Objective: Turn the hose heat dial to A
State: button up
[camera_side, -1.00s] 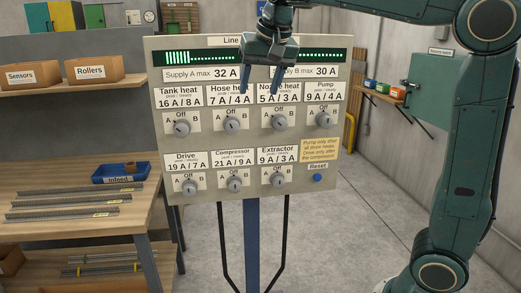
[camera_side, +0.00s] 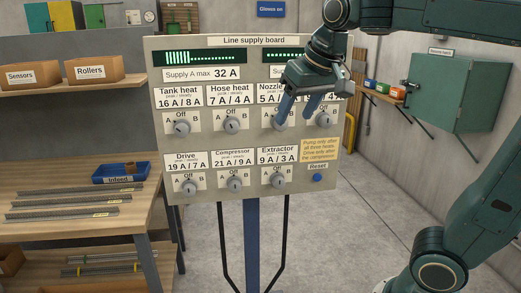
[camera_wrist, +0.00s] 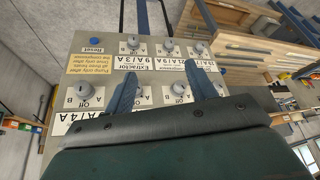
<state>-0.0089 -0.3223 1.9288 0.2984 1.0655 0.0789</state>
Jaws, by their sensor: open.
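The hose heat dial (camera_side: 232,125) is a round grey knob in the upper row of the Line supply board (camera_side: 215,145), under the label "Hose heat 7A / 4A". Off is above it, A to its left and B to its right; its setting is too small to read surely. In the side view my gripper (camera_side: 294,123) is open, with nothing between its fingers, to the right of this dial. One finger covers the nozzle heat dial. In the wrist view the board is upside down and the hose heat dial (camera_wrist: 178,89) shows between the open fingers (camera_wrist: 162,75).
The pump dial (camera_side: 324,119) is close right of my fingers. Below are the drive (camera_side: 189,187), compressor (camera_side: 234,184) and extractor (camera_side: 278,181) dials and a blue Reset button (camera_side: 317,178). A shelf with a blue infeed bin (camera_side: 120,173) stands left.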

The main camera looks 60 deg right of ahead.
jog(key=s+a+f+n, duration=0.2)
jog(key=s+f, duration=0.4)
jog(key=s, duration=0.2)
jog(key=shift+s+a+f+n+y, duration=0.2)
jog(key=shift+a+n+y, duration=0.1)
jog(key=shift+n+y, duration=0.1)
jog(key=m+t+h, duration=0.5)
jog(key=m+h, duration=0.3)
send_near(233, 127)
jog(key=v, duration=0.4)
jog(key=shift+w+a, duration=0.15)
jog(key=shift+w, duration=0.05)
jog(key=shift+f, duration=0.1)
jog(key=shift+x, duration=6.9)
jog(key=shift+s, duration=0.15)
